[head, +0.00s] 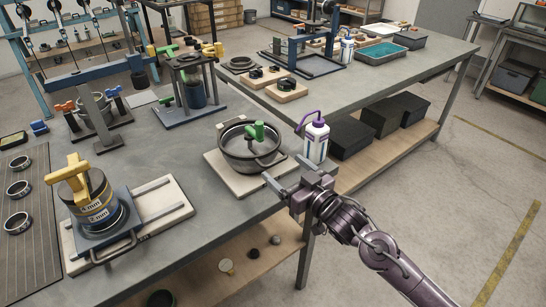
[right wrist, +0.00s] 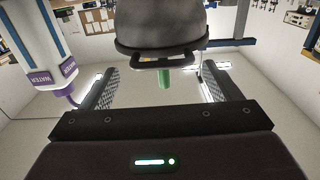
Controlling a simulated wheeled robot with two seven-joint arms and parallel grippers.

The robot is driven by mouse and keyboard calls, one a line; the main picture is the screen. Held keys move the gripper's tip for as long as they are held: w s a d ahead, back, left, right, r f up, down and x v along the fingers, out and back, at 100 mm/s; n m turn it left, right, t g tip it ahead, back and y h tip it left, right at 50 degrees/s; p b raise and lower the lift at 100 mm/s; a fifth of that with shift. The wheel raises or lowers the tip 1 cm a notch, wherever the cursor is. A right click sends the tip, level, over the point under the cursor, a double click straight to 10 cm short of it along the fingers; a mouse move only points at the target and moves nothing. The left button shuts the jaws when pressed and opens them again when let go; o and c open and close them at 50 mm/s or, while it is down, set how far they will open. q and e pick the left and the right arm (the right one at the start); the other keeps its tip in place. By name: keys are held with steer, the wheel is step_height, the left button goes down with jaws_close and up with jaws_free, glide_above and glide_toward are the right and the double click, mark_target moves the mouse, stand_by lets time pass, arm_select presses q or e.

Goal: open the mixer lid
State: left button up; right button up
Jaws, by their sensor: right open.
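The mixer appears to be the round dark pot (head: 238,165) with a loop handle at its front, on a pale board on the bench. A green handle (head: 254,131) stands up from its top. I cannot tell whether a clear lid covers the pot. My right gripper (head: 287,175) is open and empty, just right of and in front of the pot, apart from it. In the right wrist view the picture is upside down; the pot (right wrist: 160,28) and its green handle (right wrist: 164,78) lie beyond the open fingers (right wrist: 154,86). My left gripper is not in view.
A white water bottle (head: 316,143) with a purple cap stands close behind the right gripper; it also shows in the right wrist view (right wrist: 38,45). A yellow-handled can (head: 98,205) on a blue base stands at left. Several clamps and stands crowd the back of the bench.

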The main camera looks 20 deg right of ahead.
steer(key=x, duration=0.6)
steer(key=shift+w+p, duration=0.1)
steer(key=shift+p, duration=0.25)
